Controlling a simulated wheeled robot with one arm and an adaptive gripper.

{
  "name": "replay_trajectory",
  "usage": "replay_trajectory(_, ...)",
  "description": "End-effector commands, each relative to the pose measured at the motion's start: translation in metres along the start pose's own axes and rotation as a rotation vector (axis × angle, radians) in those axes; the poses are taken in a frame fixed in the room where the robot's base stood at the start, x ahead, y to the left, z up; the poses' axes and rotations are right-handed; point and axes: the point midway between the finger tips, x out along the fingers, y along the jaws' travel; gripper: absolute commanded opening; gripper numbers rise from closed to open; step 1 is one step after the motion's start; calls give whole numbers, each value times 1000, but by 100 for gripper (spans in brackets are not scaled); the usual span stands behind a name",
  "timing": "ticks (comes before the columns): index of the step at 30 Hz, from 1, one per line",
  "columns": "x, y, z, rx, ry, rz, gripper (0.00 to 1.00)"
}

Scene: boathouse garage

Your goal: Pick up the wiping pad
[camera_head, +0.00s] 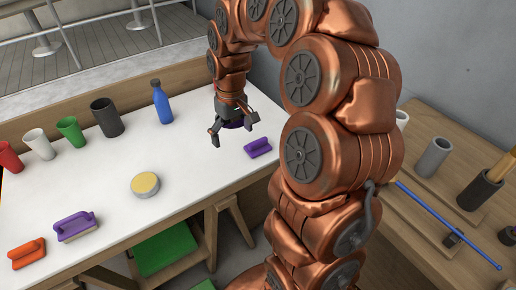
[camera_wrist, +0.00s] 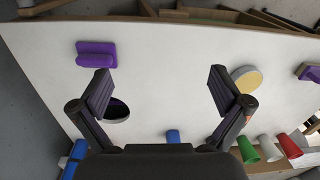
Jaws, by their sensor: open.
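Several pad-like things lie on the white worktop, and I cannot tell for sure which is the wiping pad. A small purple block with a handle (camera_head: 258,147) lies right of my gripper (camera_head: 235,128); it shows at upper left in the wrist view (camera_wrist: 96,52). A round tin-like piece with a yellow top (camera_head: 145,185) lies left of my gripper, also in the wrist view (camera_wrist: 247,79). A purple-handled piece (camera_head: 75,226) and an orange one (camera_head: 27,253) lie further left. My gripper is open and empty above the worktop.
A blue bottle (camera_head: 161,102), a dark cup (camera_head: 106,117), and green (camera_head: 70,131), white (camera_head: 39,143) and red (camera_head: 9,157) cups stand along the back. A wooden bench (camera_head: 420,185) with tubes is at right. The worktop's middle is clear.

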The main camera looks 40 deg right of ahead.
Motion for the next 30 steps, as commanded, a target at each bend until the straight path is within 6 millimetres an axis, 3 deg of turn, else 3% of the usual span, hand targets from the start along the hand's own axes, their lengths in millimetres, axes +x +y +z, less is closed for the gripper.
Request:
replay_trajectory(7,38,73,-43,64,20,14,100)
replay_trajectory(15,70,135,-61,120,27,40,100)
replay_trajectory(21,81,150,-63,133,22,47,100)
replay_trajectory(30,104,152,-64,135,26,48,100)
